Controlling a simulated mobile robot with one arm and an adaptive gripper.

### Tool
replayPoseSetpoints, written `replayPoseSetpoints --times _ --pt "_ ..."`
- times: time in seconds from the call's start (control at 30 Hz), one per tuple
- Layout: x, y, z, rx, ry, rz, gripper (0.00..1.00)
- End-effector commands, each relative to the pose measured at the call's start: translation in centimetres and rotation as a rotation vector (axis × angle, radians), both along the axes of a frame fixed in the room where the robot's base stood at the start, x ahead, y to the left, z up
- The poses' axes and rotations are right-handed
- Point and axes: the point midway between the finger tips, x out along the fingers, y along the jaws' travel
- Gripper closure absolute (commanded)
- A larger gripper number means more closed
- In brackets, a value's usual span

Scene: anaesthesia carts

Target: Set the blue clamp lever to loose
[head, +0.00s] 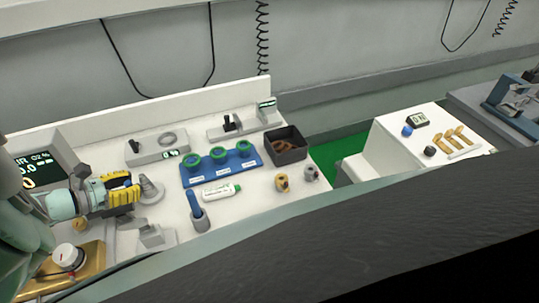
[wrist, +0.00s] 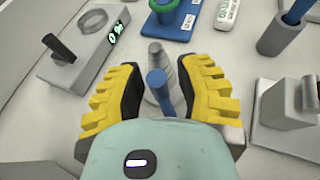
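The blue clamp lever (wrist: 157,84) shows in the wrist view as a short blue rod with a round end, by a grey tapered base (wrist: 156,56). It lies between the two black-and-yellow fingers of my gripper (wrist: 159,66). The fingers are apart, with a gap visible on both sides of the rod. In the head view my gripper (head: 136,188) is at the left of the white counter, beside the grey tapered base (head: 151,189). I cannot read any loose or tight marking.
A grey block (head: 152,236) stands close on the near side. A grey switch box (head: 158,149) lies behind. A blue tray with green rings (head: 222,166), a cup holding a blue handle (head: 197,212) and a dark bin (head: 286,146) stand to the right.

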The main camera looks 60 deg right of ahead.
Motion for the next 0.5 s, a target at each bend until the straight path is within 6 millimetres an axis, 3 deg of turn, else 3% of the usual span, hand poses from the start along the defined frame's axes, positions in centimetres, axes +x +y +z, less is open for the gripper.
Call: replayPoseSetpoints --times 0.1,0.5 --pt "0.04 0.00 0.03 0.000 0.000 0.001 0.53" --pt "0.08 0.31 0.15 0.000 0.001 0.000 0.53"
